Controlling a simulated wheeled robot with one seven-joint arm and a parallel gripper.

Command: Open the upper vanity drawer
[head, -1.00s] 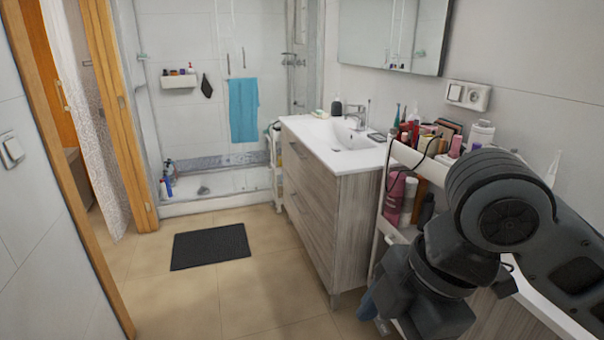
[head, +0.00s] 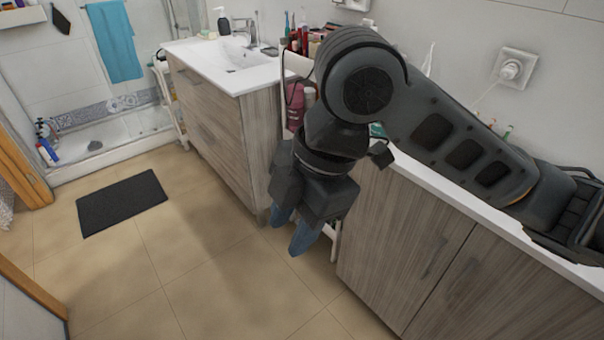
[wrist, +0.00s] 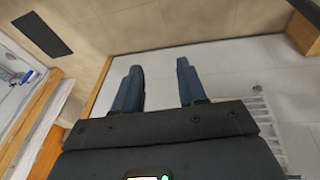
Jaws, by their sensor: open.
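The wood-grain vanity (head: 252,135) with its white sink top stands left of centre in the head view. Its upper drawer (head: 197,92) is in the front face, seen at a slant, and looks closed. The drawer's handle is too small to make out clearly. My gripper (head: 290,229) points down over the floor, to the right of the vanity's near corner and apart from the drawer. In the wrist view its two blue fingers (wrist: 159,68) are spread with nothing between them. I cannot make out the drawer in the wrist view.
A dark mat (head: 122,202) lies on the tiled floor left of the vanity; the floor in front is clear. A cart with bottles (head: 294,105) stands right of the vanity, partly behind my arm. A wooden cabinet (head: 400,250) runs along the right.

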